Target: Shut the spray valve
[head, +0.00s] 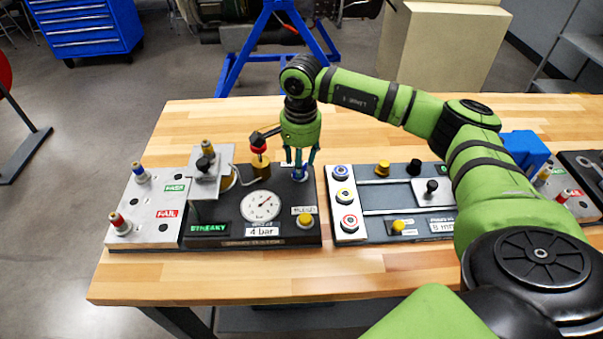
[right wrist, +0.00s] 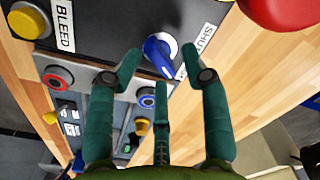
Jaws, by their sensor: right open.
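A blue knob with a white pointer (right wrist: 160,54) sits on the black panel beside a label reading SHUT (right wrist: 198,50); it looks like the spray valve. In the head view the blue knob (head: 300,174) is at the panel's right back corner, partly hidden by my right gripper. My right gripper (head: 301,160) points down over it, with its fingers apart. In the right wrist view the open fingers (right wrist: 165,85) are spread about the knob, with nothing gripped; I cannot tell whether any finger touches it. My left gripper is not in view.
On the same panel are a gauge (head: 260,205) marked 4 bar, a yellow BLEED button (head: 305,220), a green STREAKY display (head: 209,229) and a red-topped brass fitting (head: 260,163) close left of my gripper. Another panel (head: 388,168) stands right. The wooden bench front (head: 300,275) is clear.

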